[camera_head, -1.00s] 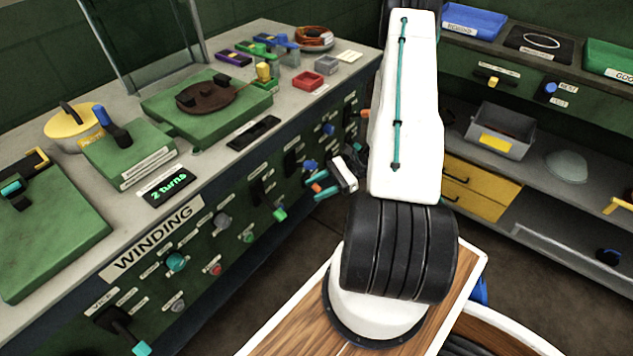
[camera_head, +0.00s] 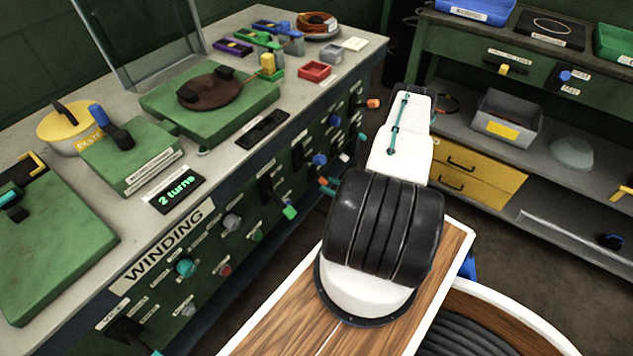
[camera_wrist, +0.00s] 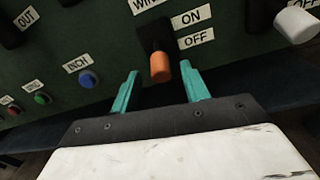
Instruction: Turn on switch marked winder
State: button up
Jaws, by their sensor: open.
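In the wrist view the switch (camera_wrist: 159,66) has an orange tip on a black body, under a label partly cut off that starts "WIN". An ON label (camera_wrist: 190,17) and an OFF label (camera_wrist: 197,38) stand to its right. The tip points down and outward, nearer OFF. My gripper (camera_wrist: 158,82) is open, its two teal fingers apart on either side just below the orange tip. Whether a finger touches it cannot be told. In the head view my arm hides most of my gripper.
A blue INCH button (camera_wrist: 88,79) and a green button (camera_wrist: 42,98) lie left of the switch. A white-tipped lever (camera_wrist: 297,23) is at right. In the head view the green panel front carries several other knobs and levers below the grey bench top (camera_head: 225,165).

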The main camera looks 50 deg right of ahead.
aim_at(320, 180)
jog(key=shift+w+a, duration=0.15)
jog(key=shift+w, duration=1.15)
jog(key=shift+w+a, duration=0.1)
jog(key=shift+w, duration=1.2)
